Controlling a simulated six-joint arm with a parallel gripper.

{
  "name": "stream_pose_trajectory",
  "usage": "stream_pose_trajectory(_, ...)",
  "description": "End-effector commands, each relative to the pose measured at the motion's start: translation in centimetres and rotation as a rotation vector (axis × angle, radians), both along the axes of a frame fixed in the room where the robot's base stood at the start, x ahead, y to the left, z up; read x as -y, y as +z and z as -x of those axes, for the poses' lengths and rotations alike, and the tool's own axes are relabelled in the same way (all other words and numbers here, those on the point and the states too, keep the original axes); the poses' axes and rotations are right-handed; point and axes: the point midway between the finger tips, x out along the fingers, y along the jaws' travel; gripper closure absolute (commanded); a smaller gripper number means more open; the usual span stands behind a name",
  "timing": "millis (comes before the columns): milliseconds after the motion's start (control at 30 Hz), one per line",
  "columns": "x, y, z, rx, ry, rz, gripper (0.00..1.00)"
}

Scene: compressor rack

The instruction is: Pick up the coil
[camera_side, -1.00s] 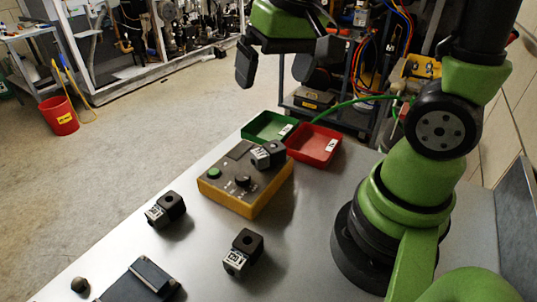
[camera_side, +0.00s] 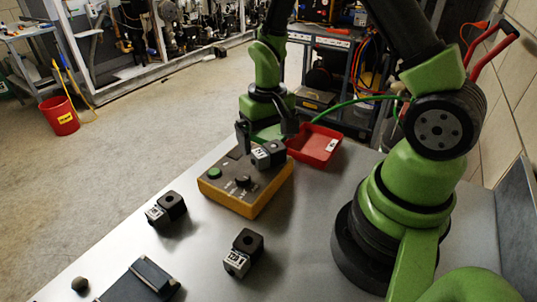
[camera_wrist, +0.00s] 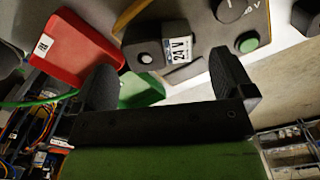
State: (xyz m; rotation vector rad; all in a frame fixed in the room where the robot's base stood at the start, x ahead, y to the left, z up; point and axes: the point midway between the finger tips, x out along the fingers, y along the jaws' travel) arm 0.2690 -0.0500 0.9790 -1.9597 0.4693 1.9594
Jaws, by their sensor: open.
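Several black coils with printed labels are in the side view. One coil (camera_side: 267,154) sits on the far right part of the yellow-sided test box (camera_side: 226,194). A second coil (camera_side: 166,208) lies on the metal table left of the box, and a third (camera_side: 243,252) lies in front of it. My gripper (camera_side: 267,136) is open and empty, pointing down just behind and above the coil on the box. In the wrist view, this coil (camera_wrist: 143,55) shows its 24 V label beyond the gap between the spread fingers (camera_wrist: 168,84). No contact shows.
A red tray (camera_side: 316,146) stands behind and right of the box. A green tray (camera_wrist: 139,90) is mostly hidden behind my gripper in the side view. A dark device (camera_side: 140,282) and a small round knob (camera_side: 80,285) are at the front left.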

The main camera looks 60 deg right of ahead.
Motion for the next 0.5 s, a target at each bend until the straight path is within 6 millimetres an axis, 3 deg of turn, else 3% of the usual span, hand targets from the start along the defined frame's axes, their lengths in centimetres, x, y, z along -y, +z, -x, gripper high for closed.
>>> stream_pose_trajectory(200, 0.0, -3.0, -0.2, -0.002, 0.000, -0.001, 0.00)
stream_pose_trajectory(500, 0.0, -3.5, -0.2, 0.003, 0.000, -0.001, 0.00)
